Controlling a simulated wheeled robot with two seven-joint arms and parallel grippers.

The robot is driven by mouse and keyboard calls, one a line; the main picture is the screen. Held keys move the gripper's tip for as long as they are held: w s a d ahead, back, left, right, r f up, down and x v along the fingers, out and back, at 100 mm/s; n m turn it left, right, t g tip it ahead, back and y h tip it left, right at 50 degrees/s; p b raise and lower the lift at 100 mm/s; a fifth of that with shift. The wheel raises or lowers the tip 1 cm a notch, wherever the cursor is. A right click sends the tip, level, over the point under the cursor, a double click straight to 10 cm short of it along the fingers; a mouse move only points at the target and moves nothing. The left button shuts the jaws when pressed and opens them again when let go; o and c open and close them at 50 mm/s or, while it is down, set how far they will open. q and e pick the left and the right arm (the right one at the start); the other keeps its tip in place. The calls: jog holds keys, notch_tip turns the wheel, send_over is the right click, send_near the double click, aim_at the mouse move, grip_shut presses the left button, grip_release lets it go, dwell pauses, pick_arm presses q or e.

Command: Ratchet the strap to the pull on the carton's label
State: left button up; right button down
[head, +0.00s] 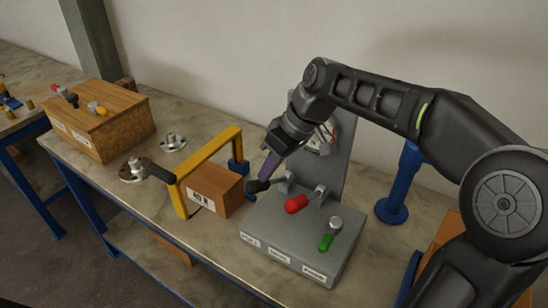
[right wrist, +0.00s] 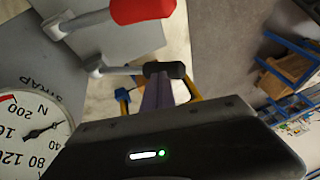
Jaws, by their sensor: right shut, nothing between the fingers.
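The brown carton (head: 218,188) sits under a yellow frame (head: 208,158), with a white label (head: 201,201) too small to read. Right of it stands a grey fixture (head: 282,238) with black-, red- and green-gripped levers. My right gripper (head: 262,181) is shut and empty, its purple fingers at the black lever grip (head: 257,187). In the right wrist view the fingers (right wrist: 163,82) meet that black grip, but I cannot tell if they touch. My left gripper is out of view.
A large wooden box (head: 98,118), round metal flanges (head: 172,142) and a blue post (head: 392,208) stand on the bench.

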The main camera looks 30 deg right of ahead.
jog(key=shift+f, duration=0.1)
dwell(0.3)
jog(key=s+a+f+h+b, duration=0.1)
jog(key=f+b, duration=0.1)
jog(key=b, duration=0.1)
jog(key=a+f+t+b, duration=0.1)
jog(key=a+f+b, duration=0.1)
jog(key=f+b, duration=0.1)
jog(key=s+a+f+h+b, duration=0.1)
jog(key=f+b, duration=0.2)
jog(key=b, duration=0.1)
jog(key=shift+s+a+n+t+h, duration=0.15)
jog(key=shift+s+n+t+h, duration=0.15)
jog(key=shift+s, duration=0.1)
jog(key=shift+a+f, duration=0.1)
jog(key=shift+f, duration=0.1)
